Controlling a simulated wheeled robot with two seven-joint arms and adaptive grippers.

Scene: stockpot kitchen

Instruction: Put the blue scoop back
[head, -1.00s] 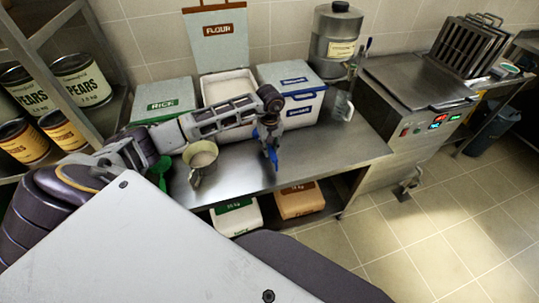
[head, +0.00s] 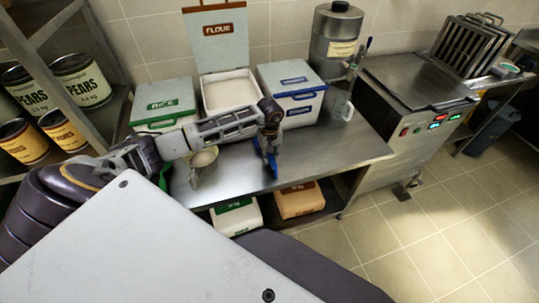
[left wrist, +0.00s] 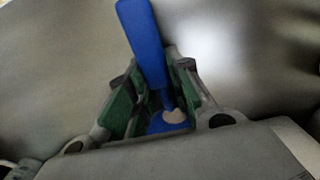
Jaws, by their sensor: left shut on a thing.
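The blue scoop (head: 272,168) hangs from my left gripper (head: 269,148) over the steel counter, in front of the blue-labelled bin. In the left wrist view, my left gripper (left wrist: 160,105) is shut on the blue scoop (left wrist: 145,45), with its long flat blue part sticking out past the green-padded fingers. A small pale patch shows on the blue between the fingers; I cannot tell what it is. In the head view I cannot tell whether the scoop touches the counter. My right gripper is not in view.
The flour bin (head: 207,107) is open, its lid upright. The rice bin (head: 163,123) and blue-labelled bin (head: 318,81) are closed. A metal cup (head: 196,178) stands partly behind my forearm, near a green object (head: 165,184). A dispenser (head: 333,45) stands behind. The counter's right (head: 345,150) is clear.

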